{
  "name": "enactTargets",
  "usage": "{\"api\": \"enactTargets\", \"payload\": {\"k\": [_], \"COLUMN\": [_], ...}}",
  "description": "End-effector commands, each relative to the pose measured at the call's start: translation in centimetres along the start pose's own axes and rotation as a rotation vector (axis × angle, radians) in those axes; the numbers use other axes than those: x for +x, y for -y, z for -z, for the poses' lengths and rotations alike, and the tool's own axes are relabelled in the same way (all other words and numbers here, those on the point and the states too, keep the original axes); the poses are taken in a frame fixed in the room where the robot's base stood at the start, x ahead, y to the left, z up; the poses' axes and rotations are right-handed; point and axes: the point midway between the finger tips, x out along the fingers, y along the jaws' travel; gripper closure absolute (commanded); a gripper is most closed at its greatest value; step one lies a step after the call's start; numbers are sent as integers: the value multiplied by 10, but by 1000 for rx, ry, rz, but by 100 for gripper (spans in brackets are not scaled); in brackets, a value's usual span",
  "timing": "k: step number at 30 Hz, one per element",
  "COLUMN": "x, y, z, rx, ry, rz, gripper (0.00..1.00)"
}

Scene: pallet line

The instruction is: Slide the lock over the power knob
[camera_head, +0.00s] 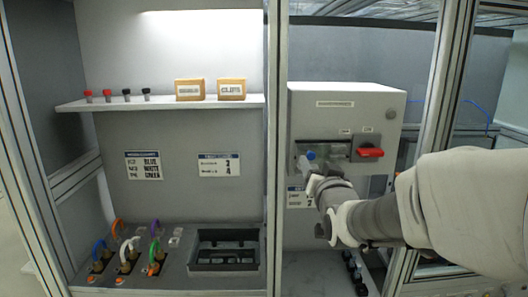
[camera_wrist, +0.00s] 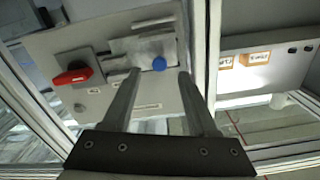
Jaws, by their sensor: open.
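The power knob (camera_head: 370,152) is a red handle on a dark base at the right of the grey control box's front. It also shows at the left of the wrist view (camera_wrist: 75,75). The lock is a grey metal sliding plate (camera_wrist: 138,46) with a round blue knob (camera_head: 310,155), left of the power knob in the head view; the plate is apart from the red handle. My gripper (camera_head: 314,168) is at the blue knob, its fingers open. In the wrist view the blue knob (camera_wrist: 159,64) appears between the fingertips (camera_wrist: 159,73); contact cannot be told.
The control box (camera_head: 345,100) hangs right of a frame post (camera_head: 277,150). A shelf (camera_head: 165,103) on the left holds small red and black parts and two labelled boxes (camera_head: 210,89). Below are coloured cable loops (camera_head: 125,245) and a black tray (camera_head: 225,265).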

Motion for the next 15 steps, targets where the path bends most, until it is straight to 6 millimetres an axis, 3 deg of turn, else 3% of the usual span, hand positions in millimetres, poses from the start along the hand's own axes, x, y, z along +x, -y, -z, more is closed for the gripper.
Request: {"api": "enactTargets", "payload": {"k": [9, 15], "x": [44, 58], "y": [0, 0], "z": [1, 0], "rx": [1, 2], "ry": [2, 0], "rz": [-1, -1], "gripper": [41, 41]}}
